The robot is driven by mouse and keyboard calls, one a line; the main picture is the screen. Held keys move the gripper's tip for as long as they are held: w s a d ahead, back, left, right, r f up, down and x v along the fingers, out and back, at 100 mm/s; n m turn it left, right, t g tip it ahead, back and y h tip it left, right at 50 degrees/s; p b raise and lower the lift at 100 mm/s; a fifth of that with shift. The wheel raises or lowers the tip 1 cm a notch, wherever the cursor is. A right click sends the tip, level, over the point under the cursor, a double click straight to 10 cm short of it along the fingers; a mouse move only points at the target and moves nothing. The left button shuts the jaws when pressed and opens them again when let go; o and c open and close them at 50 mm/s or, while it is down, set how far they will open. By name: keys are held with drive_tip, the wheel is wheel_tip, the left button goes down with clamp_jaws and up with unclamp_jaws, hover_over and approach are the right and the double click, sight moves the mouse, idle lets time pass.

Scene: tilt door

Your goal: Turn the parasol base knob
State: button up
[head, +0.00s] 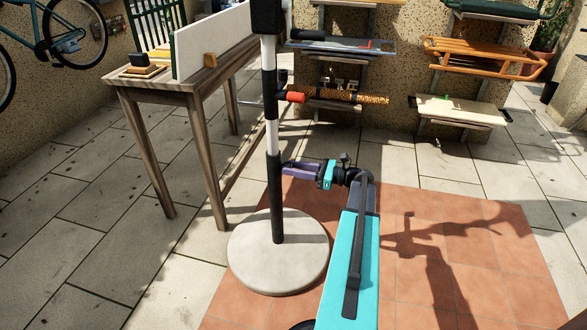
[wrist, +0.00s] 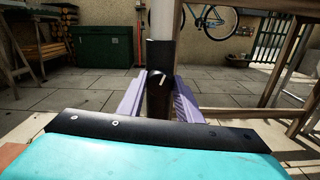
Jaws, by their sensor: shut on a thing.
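The parasol base (head: 250,270) is a round pale slab on the paving with an upright black tube. The pole (head: 269,100), banded black and white, rises from the tube. The knob (wrist: 157,79) is small, round and black with a white mark, on the near side of the tube in the wrist view. My gripper (wrist: 161,84) has its purple fingers on either side of the knob and is shut on it. In the head view my gripper (head: 285,169) reaches the tube from the right, and its fingers hide the knob.
A wooden table (head: 190,88) with a white upright board stands behind the pole on the left. Wall shelves (head: 462,110) hold sleds and other items at the back. A bicycle (head: 62,40) is at the far left. The floor around the base is clear.

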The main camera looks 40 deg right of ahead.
drive_tip(key=m+p, duration=0.1)
drive_tip(key=m, duration=0.3)
drive_tip(key=shift+d+r+m+p, duration=0.1)
drive_tip(key=shift+m+p, duration=0.2)
drive_tip(key=shift+p, duration=0.1)
drive_tip(key=m+p, duration=0.2)
drive_tip(key=m, duration=0.1)
drive_tip(key=shift+m, duration=0.4)
drive_tip(key=m+p, duration=0.3)
drive_tip(key=m, duration=0.1)
drive_tip(key=shift+d, duration=0.1)
drive_tip(key=m+p, duration=0.3)
drive_tip(key=m, duration=0.1)
drive_tip(key=shift+f+m+p, duration=0.2)
drive_tip(key=shift+m+p, duration=3.15)
drive_tip(key=shift+m, duration=0.5)
drive_tip(key=shift+f+m+p, duration=0.2)
drive_tip(key=shift+m+p, duration=3.1)
drive_tip(key=shift+m, duration=0.55)
